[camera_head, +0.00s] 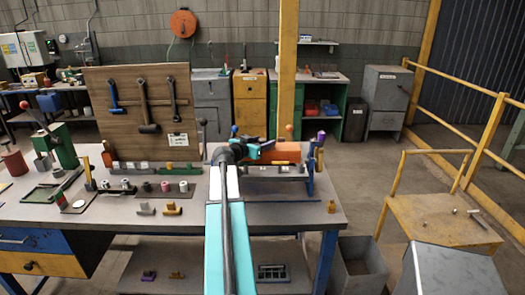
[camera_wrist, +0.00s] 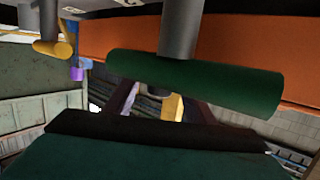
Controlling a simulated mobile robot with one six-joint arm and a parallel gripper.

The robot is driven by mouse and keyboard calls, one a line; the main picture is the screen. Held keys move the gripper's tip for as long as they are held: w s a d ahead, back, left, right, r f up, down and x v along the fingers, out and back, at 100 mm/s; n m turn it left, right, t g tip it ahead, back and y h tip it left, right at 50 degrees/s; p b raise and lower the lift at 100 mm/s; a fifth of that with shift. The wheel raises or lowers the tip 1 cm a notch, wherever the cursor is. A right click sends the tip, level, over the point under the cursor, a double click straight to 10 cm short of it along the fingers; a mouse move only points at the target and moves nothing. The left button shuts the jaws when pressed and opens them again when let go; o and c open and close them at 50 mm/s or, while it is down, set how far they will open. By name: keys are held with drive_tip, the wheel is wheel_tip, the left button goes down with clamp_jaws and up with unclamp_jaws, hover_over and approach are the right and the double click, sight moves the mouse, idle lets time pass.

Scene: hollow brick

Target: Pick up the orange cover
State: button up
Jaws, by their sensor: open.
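The orange cover (camera_head: 282,152) sits on the dark fixture at the right end of the workbench. In the wrist view its orange face (camera_wrist: 265,50) fills the upper right, with a dark green bar handle (camera_wrist: 195,82) on grey posts in front of it. My gripper (camera_head: 262,148) is open at the near left side of the cover, close to the handle. In the wrist view one dark green jaw with a black edge spans the bottom, apart from the handle. The other jaw cannot be made out. My arm hides part of the fixture in the head view.
Upright posts with coloured knobs, one purple (camera_head: 321,136), stand just right of the cover. A wooden tool board (camera_head: 140,107) stands at the back left. Small parts in rows lie left of my arm. A yellow pillar (camera_head: 287,70) rises behind the bench.

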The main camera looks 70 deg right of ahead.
idle(0.3)
drive_tip(key=c, duration=1.3)
drive_tip(key=shift+o, duration=0.2)
drive_tip(key=shift+r, duration=0.2)
drive_tip(key=shift+r+b, duration=1.25)
drive_tip(key=shift+r, duration=3.6)
